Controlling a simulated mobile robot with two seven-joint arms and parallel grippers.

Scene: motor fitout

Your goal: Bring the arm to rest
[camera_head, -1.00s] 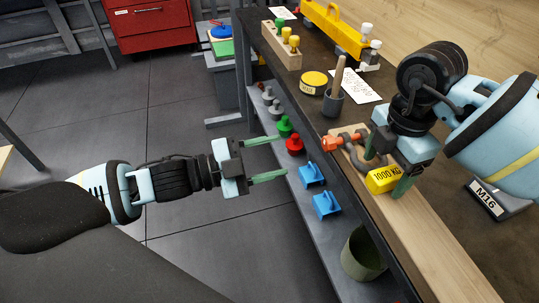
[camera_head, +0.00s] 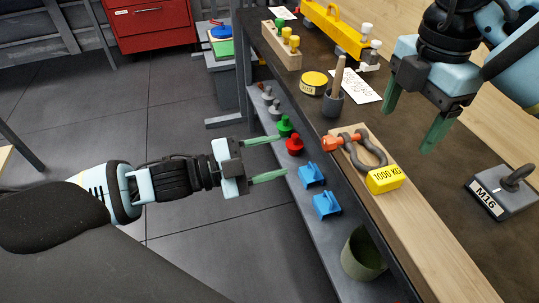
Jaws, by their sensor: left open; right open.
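My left gripper (camera_head: 265,158) is open and empty. Its green fingers point right, over the edge of the lower shelf near the red and green knobs. My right gripper (camera_head: 412,122) is open and empty, raised above the dark bench top with its green fingers pointing down. A grey shackle (camera_head: 377,148) with an orange pin end and a yellow 1000 KG tag (camera_head: 384,179) lies on the wooden board (camera_head: 425,237) below and left of the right gripper. The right gripper is apart from it.
A block marked M16 (camera_head: 500,195) stands right of the board. A grey cup (camera_head: 332,103), yellow tin (camera_head: 314,82) and yellow lifting beam (camera_head: 337,25) stand farther back. Blue clamps (camera_head: 326,204) and a red knob (camera_head: 294,144) sit on the lower shelf (camera_head: 300,207). Floor left is open.

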